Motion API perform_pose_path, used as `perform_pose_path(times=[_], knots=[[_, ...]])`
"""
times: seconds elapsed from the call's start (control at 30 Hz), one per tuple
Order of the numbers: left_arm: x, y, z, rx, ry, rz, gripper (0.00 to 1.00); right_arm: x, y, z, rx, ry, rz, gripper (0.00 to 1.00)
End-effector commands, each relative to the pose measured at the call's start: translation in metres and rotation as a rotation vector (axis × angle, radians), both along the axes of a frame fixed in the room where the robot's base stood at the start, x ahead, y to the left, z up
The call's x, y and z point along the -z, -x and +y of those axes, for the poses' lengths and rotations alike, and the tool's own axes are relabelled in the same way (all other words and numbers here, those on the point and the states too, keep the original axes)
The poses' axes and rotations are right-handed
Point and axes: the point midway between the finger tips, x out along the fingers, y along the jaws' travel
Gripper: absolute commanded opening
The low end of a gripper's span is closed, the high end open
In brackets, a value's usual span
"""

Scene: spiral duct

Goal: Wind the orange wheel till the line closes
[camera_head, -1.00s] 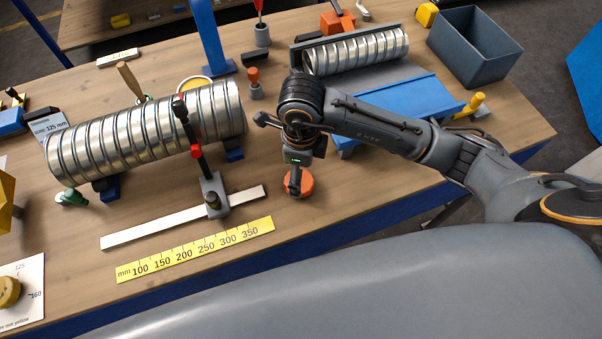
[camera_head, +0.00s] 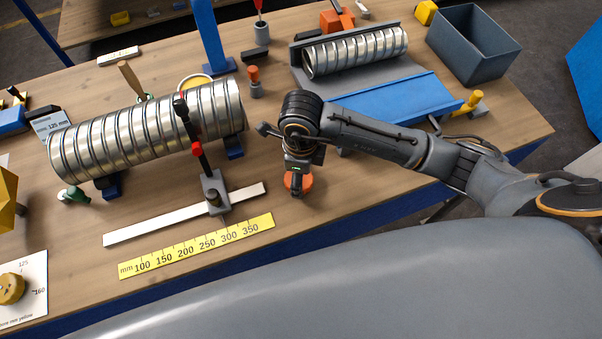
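The orange wheel (camera_head: 306,183) is a small round knob near the front edge of the bench, partly hidden under my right gripper. My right gripper (camera_head: 297,188) points down onto the wheel from above, its dark fingers over the wheel's middle. The fingers look close together, but I cannot tell whether they grip the wheel. A large ribbed metal spiral duct (camera_head: 130,140) lies on blue supports at the left, with a dark upright arm bearing a red piece in front of it. I cannot make out the line clearly. My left gripper is not in view.
A white strip (camera_head: 150,229) with a grey slide block (camera_head: 215,191) and a yellow millimetre scale (camera_head: 195,247) lie left of the wheel. A second duct (camera_head: 355,52), blue plate (camera_head: 400,108) and grey bin (camera_head: 475,48) stand behind my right arm.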

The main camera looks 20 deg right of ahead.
Motion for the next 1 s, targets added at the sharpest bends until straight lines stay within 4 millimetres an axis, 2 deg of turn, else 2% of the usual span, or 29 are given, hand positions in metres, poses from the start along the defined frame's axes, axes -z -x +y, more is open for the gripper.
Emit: perform_pose_path(times=[0.37, 1.0], knots=[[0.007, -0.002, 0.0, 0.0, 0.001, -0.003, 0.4, 0.002, 0.0, 0.0, 0.118, 0.001, 0.001, 0.31], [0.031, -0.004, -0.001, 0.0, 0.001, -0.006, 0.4, 0.002, 0.002, 0.003, 0.695, -0.001, 0.0, 0.31]])
